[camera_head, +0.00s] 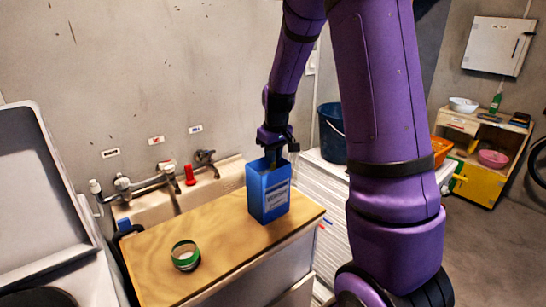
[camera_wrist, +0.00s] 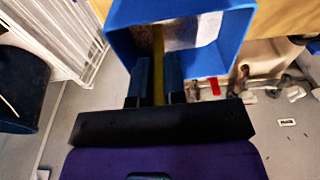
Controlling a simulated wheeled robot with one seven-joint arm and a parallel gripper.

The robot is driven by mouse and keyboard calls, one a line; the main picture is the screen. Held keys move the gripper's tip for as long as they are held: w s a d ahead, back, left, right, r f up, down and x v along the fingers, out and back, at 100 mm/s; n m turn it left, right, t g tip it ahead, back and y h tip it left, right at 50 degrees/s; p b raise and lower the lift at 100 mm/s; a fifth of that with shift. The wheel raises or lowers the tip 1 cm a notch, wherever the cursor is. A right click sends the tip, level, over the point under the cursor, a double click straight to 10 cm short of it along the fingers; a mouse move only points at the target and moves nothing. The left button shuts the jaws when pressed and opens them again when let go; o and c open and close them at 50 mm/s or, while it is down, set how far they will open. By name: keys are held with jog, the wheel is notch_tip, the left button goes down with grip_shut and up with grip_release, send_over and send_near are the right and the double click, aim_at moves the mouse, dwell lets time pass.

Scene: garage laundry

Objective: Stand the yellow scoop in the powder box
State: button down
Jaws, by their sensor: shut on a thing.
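The blue powder box (camera_head: 268,197) stands upright on the wooden counter, open at the top. My gripper (camera_head: 272,150) is directly above its opening, pointing down. In the wrist view the box (camera_wrist: 225,58) surrounds the fingertips, and pale powder shows inside it. My gripper (camera_wrist: 158,78) is shut on the yellow scoop (camera_wrist: 158,48), whose narrow handle runs between the fingers down into the box. The scoop's lower end is hidden, so I cannot tell whether it touches the powder.
The wooden counter (camera_head: 225,225) holds a green-and-white tape roll (camera_head: 185,256) at the front left. A sink (camera_head: 150,207) with taps lies behind it. A dark blue bucket (camera_head: 331,132) stands to the right of the box on a white surface. The counter between tape and box is clear.

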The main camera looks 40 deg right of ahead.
jog(key=shift+f, duration=0.25)
jog(key=shift+f, duration=0.15)
jog(key=c, duration=1.2)
grip_release()
notch_tip(320, 180, up, 11)
jog(key=s, duration=0.1)
jog(key=s+a+r+t, duration=0.2)
jog(key=s+a+r, duration=0.7)
jog(key=s, duration=0.3)
jog(key=shift+t, duration=0.9)
jog(key=shift+s+a+r, duration=0.1)
jog(key=shift+s+a, duration=0.9)
jog(key=shift+s, duration=1.25)
jog(key=shift+s+a+f, duration=0.1)
jog(key=shift+s+a, duration=0.95)
jog(key=shift+s, duration=1.25)
jog(key=shift+s+a+r, duration=0.1)
jog(key=shift+s+a, duration=0.9)
jog(key=shift+s, duration=1.25)
